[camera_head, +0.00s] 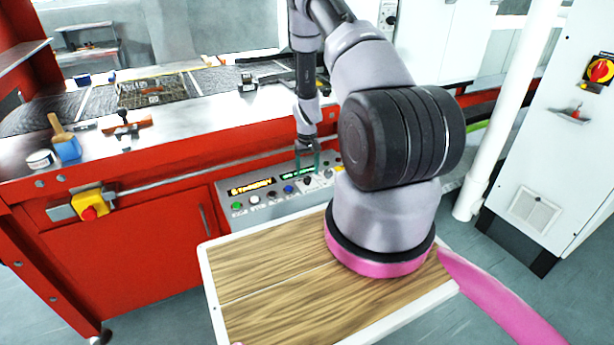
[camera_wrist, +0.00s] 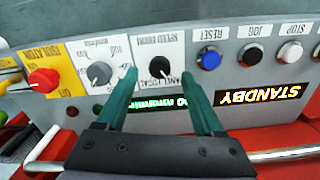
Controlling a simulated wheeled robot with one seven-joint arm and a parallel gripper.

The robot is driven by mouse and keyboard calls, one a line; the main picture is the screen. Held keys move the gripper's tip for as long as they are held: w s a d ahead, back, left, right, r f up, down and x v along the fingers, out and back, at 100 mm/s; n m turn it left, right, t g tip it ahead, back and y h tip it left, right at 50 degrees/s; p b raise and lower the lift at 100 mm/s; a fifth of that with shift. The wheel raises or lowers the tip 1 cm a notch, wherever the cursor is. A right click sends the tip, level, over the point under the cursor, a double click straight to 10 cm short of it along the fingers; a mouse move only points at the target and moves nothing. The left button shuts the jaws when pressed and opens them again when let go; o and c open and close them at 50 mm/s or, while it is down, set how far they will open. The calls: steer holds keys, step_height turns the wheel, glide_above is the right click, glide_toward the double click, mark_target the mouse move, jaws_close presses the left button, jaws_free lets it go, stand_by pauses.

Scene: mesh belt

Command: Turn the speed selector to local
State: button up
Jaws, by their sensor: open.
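The speed selector (camera_wrist: 160,67) is a small black rotary knob on a white plate lettered "SPEED FROM" and "PANEL LOCAL". The wrist view shows it upside down. I cannot tell clearly which word its pointer faces. My gripper (camera_wrist: 160,76) is open, with one green finger on each side of the knob in that view. I cannot tell whether either finger touches it. In the head view my gripper (camera_head: 307,168) points down at the grey control panel (camera_head: 270,207), and the knob is hard to make out beneath it.
A grey knob (camera_wrist: 100,73) and red isolator knob (camera_wrist: 43,80) sit left of the selector in the wrist view. Blue reset (camera_wrist: 209,58), black jog (camera_wrist: 251,56) and white stop (camera_wrist: 291,51) buttons sit right. The orange display (camera_wrist: 258,94) reads STANDBY.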

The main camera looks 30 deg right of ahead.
mark_target(307, 181)
steer(key=shift+f, duration=1.35)
jaws_close()
steer(key=shift+m, duration=0.4)
steer(key=m, duration=0.6)
steer(key=shift+m, duration=0.4)
steer(key=m, duration=0.6)
steer(key=shift+m, duration=0.3)
